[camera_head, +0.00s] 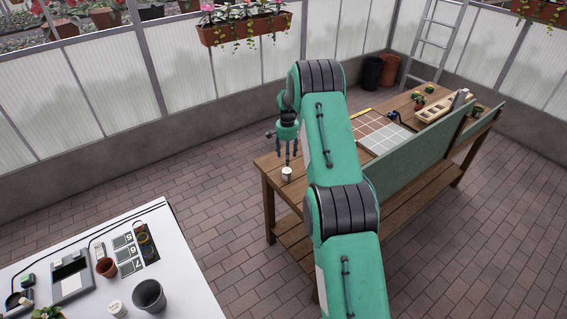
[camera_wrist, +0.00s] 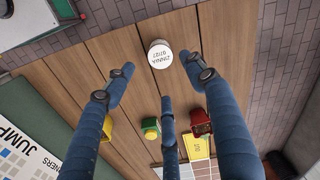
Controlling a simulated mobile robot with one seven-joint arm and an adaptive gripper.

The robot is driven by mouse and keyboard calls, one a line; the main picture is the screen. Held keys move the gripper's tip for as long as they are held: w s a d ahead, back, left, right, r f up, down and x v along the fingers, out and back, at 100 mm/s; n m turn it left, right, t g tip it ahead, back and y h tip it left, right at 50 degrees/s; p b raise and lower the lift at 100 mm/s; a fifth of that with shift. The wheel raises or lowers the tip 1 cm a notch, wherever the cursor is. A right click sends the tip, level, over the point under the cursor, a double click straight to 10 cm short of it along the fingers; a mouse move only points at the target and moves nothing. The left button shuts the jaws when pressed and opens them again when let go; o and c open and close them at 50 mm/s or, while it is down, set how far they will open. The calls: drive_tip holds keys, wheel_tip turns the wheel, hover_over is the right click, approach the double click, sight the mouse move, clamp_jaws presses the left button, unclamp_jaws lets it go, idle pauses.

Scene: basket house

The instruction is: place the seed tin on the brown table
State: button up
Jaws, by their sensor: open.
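The seed tin (camera_head: 287,173) is a small white round tin standing upright on the brown table (camera_head: 296,186), near its left end. In the wrist view its white lid (camera_wrist: 160,54) faces me with dark lettering, "ZINNIA" and a second line, and brown planks lie around it. My gripper (camera_head: 288,157) points down just above the tin in the head view. In the wrist view its blue fingers (camera_wrist: 160,78) are spread apart with nothing between them. The tin lies at the top of that view, near the fingertips; I cannot tell whether any finger touches it.
A tiled board (camera_head: 385,137) and a wooden tray (camera_head: 443,108) lie farther along the table. The wrist view shows a red object (camera_wrist: 201,121), a green-and-yellow object (camera_wrist: 151,128) and a yellow one. A white table (camera_head: 185,265) with a pot (camera_head: 149,296) stands at front left.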

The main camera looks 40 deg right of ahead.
drive_tip(key=s+a+r+n+t, duration=0.1)
drive_tip(key=s+a+r, duration=0.2)
drive_tip(key=a+r, duration=0.5)
drive_tip(key=s+a+r+n, duration=0.2)
drive_tip(key=a+r, duration=0.2)
drive_tip(key=r, duration=0.7)
drive_tip(key=s+a+r+n+t, duration=0.1)
drive_tip(key=s+a+r, duration=0.2)
drive_tip(key=a+r, duration=0.5)
drive_tip(key=s+a+r+n+t, duration=0.1)
drive_tip(key=s+a+r+n, duration=0.1)
drive_tip(key=s+a+r, duration=0.4)
drive_tip(key=s+a+r+n, duration=0.1)
drive_tip(key=s+a+r, duration=0.3)
drive_tip(key=s+r, duration=0.35)
drive_tip(key=s+a+n+t, duration=0.1)
drive_tip(key=s+a, duration=0.3)
drive_tip(key=s, duration=0.5)
drive_tip(key=s+a+n, duration=0.2)
drive_tip(key=s+a, duration=0.2)
drive_tip(key=s, duration=0.5)
drive_tip(key=s+a+r+n+t, duration=0.1)
drive_tip(key=s+a, duration=0.3)
drive_tip(key=s, duration=0.6)
drive_tip(key=shift+n+t, duration=0.3)
drive_tip(key=shift+n, duration=0.5)
drive_tip(key=shift+f, duration=0.1)
wheel_tip(320, 180, down, 7)
drive_tip(key=b, duration=0.7)
